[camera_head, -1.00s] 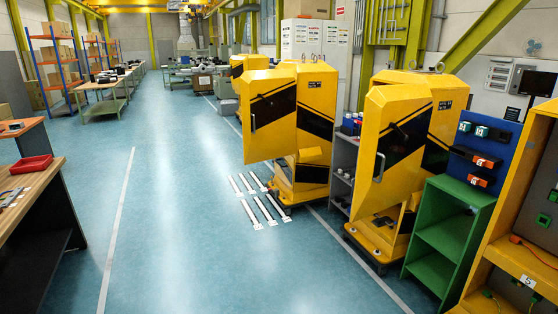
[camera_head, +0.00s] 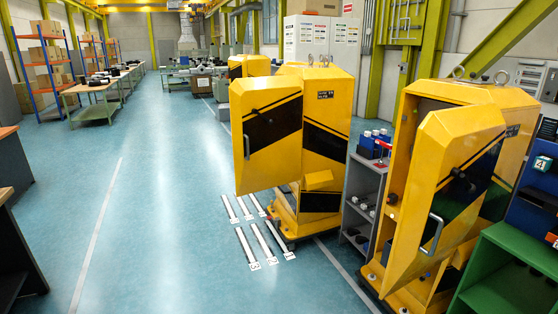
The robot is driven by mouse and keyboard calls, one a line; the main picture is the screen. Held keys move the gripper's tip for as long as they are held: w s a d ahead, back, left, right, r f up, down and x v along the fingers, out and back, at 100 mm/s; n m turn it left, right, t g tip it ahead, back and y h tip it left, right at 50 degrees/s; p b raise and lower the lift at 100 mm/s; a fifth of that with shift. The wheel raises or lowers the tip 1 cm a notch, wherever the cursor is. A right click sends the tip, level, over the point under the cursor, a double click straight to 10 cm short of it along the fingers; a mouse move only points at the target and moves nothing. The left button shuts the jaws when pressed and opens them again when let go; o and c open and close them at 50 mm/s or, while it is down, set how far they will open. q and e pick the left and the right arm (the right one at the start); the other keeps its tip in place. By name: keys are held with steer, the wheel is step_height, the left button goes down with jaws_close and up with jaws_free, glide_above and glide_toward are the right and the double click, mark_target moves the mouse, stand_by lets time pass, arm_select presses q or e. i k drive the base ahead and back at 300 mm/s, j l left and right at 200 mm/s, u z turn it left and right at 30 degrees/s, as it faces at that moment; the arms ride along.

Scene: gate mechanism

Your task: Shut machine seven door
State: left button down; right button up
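Several yellow machines with black diagonal stripes stand along the right side. The nearest machine (camera_head: 498,97) has its door (camera_head: 460,165) swung open towards me, with a grey handle (camera_head: 432,234) on its left part. The machine behind it (camera_head: 335,105) has its door (camera_head: 267,140) standing out to the left, with a vertical handle (camera_head: 247,147). Another yellow machine (camera_head: 248,66) is partly hidden farther back. The small labels on the machines are too small to read, so I cannot tell which is machine seven. Neither of my grippers is in view.
A grey shelf (camera_head: 366,190) stands between the two nearer machines. A green shelf (camera_head: 500,275) is at the lower right. White strips (camera_head: 262,240) lie on the floor by the second machine. The blue floor (camera_head: 150,210) in the middle is clear. Workbenches line the left.

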mark_target(266, 156)
steer(key=i, duration=1.1)
steer(key=i+l+u, duration=0.1)
steer(key=i, duration=0.95)
steer(key=i+l, duration=0.15)
steer(key=i, duration=0.95)
steer(key=i+u, duration=0.2)
